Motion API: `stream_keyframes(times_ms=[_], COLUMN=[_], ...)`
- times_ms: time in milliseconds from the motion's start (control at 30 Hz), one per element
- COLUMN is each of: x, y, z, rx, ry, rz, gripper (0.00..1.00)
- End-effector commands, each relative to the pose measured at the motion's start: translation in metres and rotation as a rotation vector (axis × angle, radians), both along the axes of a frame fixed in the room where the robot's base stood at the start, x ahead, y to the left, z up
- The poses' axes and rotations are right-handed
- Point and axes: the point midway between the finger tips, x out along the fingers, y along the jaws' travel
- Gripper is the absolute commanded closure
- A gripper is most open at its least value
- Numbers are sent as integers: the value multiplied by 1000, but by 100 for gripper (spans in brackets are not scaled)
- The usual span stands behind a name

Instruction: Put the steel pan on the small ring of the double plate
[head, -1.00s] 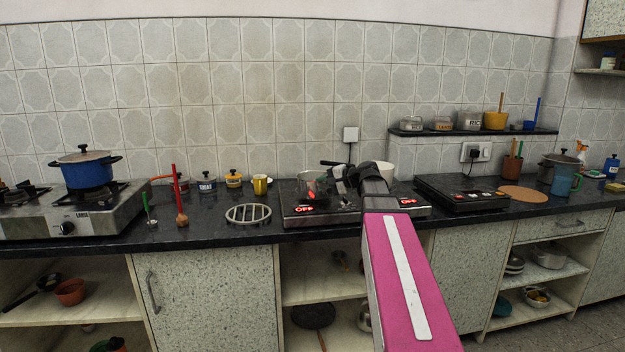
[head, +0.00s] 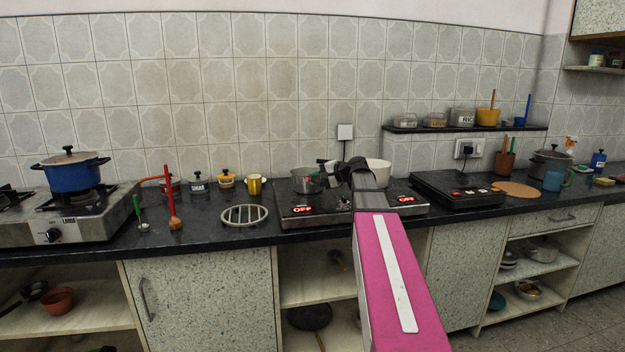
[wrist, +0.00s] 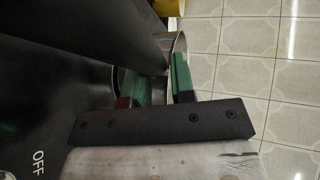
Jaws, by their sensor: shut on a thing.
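The steel pan (head: 307,181) is over the left part of the black double plate (head: 288,222) in the head view. It looks nearly level; whether its base touches the plate I cannot tell. My gripper (head: 330,170) is at the pan's right side, shut on it around its dark handle. In the wrist view, my gripper's green finger pads (wrist: 158,82) stand by the dark handle, with a curved steel rim (wrist: 179,42) beyond. The plate's rings are mostly hidden by the pan and my arm.
A white pot (head: 379,172) stands on the plate's right part, close behind my gripper. A black cooktop (head: 458,188) is to the right.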

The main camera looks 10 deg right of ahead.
Motion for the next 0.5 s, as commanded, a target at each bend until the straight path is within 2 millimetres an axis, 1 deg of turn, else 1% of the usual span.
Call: stream_keyframes(times_ms=[267,300,333,367,500], x=[-1,-1,-1,-1,-1], y=[-1,-1,-1,-1,-1], z=[-2,-2,-3,-2,-2], rx=[1,0,0,0,0], ry=[-2,0,0,0,0], rz=[0,0,0,0,0], gripper=[100,64,54,51,51])
